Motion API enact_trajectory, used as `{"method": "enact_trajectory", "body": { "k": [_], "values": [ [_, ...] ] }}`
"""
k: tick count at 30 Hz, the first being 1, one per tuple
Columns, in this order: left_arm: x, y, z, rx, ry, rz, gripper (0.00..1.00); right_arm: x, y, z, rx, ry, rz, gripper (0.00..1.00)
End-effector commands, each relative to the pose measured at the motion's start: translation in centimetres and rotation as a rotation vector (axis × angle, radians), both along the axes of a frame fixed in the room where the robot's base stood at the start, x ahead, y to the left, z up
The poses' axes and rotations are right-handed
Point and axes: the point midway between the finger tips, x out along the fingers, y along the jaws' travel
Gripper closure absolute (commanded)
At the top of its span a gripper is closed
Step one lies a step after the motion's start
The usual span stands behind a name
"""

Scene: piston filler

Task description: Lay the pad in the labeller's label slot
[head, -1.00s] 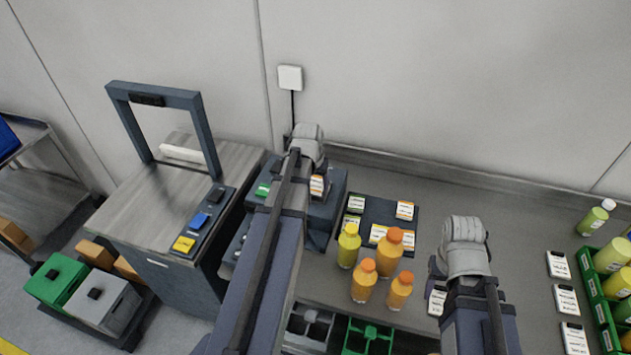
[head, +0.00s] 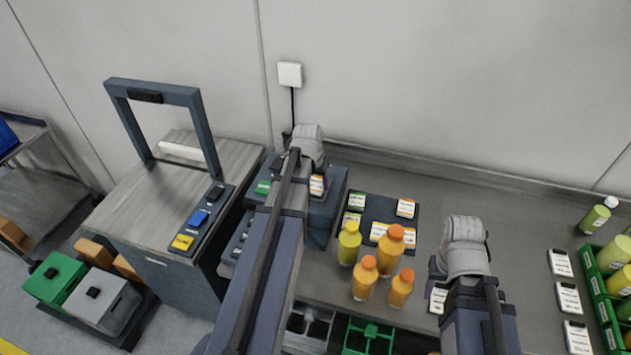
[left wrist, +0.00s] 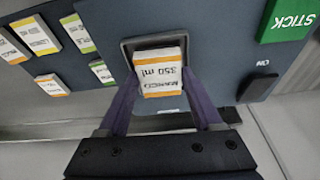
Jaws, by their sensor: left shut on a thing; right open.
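The pad (left wrist: 160,75) is a white label block with orange edges and the print "350 ml". It also shows in the head view (head: 317,184), beside my left arm. In the left wrist view my left gripper (left wrist: 163,90) is shut on the pad, one finger on each side. The pad sits at the framed label slot (left wrist: 128,50) of the dark blue labeller (left wrist: 215,35); whether it rests on the slot's floor I cannot tell. In the head view my left arm hides part of the labeller (head: 322,215). My right gripper (head: 437,275) is open above the bench, its fingertips mostly hidden.
A green STICK button (left wrist: 290,20) is on the labeller. A dark tray (head: 375,212) with several label pads lies to its right. Several yellow and orange bottles (head: 364,280) stand in front of the tray. More white pads (head: 568,298) lie near the green crate (head: 600,300).

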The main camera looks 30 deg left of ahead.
Motion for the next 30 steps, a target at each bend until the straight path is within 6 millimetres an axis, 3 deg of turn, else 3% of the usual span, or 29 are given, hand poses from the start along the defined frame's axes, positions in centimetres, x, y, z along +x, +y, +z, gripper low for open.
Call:
{"method": "enact_trajectory", "body": {
  "k": [7, 8, 16, 30],
  "values": [
    [0.00, 0.00, 0.05, 0.000, 0.000, 0.000, 0.89, 0.00, 0.01, 0.05, 0.000, 0.000, 0.000, 0.50],
    [0.00, 0.00, 0.05, 0.000, 0.000, 0.000, 0.31, 0.00, 0.01, 0.05, 0.000, 0.000, 0.000, 0.50],
    [0.00, 0.00, 0.05, 0.000, 0.000, 0.000, 0.01, 0.00, 0.01, 0.05, 0.000, 0.000, 0.000, 0.50],
    [0.00, 0.00, 0.04, 0.000, 0.000, 0.000, 0.00, 0.00, 0.00, 0.04, 0.000, 0.000, 0.000, 0.50]
  ]
}}
